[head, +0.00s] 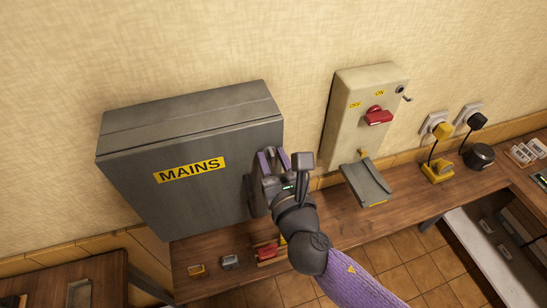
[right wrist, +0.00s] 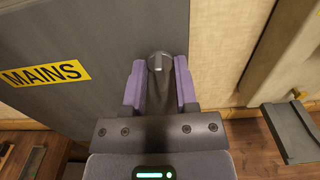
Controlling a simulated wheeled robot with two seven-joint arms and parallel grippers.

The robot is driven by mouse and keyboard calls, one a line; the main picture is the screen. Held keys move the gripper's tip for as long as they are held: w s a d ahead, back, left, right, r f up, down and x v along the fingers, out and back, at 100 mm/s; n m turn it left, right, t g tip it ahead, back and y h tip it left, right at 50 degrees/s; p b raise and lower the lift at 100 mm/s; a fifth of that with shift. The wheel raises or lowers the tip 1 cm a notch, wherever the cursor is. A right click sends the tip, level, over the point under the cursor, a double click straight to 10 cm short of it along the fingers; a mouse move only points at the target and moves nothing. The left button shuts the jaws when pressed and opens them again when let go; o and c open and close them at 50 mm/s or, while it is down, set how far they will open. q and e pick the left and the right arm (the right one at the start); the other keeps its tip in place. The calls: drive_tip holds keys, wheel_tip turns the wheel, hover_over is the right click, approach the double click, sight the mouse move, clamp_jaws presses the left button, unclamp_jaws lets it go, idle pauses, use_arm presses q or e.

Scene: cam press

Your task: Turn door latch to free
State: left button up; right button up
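The grey MAINS cabinet (head: 200,160) stands against the wall with its door closed. Its door latch, a grey lever with a round boss (right wrist: 159,62), sits near the door's right edge; it also shows in the head view (head: 270,153). My right gripper (head: 275,160) is at this latch, one purple finger on each side of it. In the right wrist view, the gripper (right wrist: 160,85) has the latch between its fingers, with the lever hanging down from the boss. Whether both fingers press on it I cannot tell. My left gripper is not in view.
A switch box (head: 362,110) with a red handle (head: 378,116) hangs to the right. Below it a grey tray-like piece (head: 366,184) sticks out.

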clamp_jaws()
drive_tip(key=shift+m, duration=0.3)
drive_tip(key=m, duration=0.3)
drive_tip(key=shift+m, duration=0.3)
drive_tip(key=m, duration=0.4)
drive_tip(key=shift+d+m, duration=0.1)
drive_tip(key=shift+m, duration=0.2)
drive_tip(key=m, duration=0.9)
drive_tip(key=shift+f, duration=0.2)
drive_tip(key=shift+m, duration=0.3)
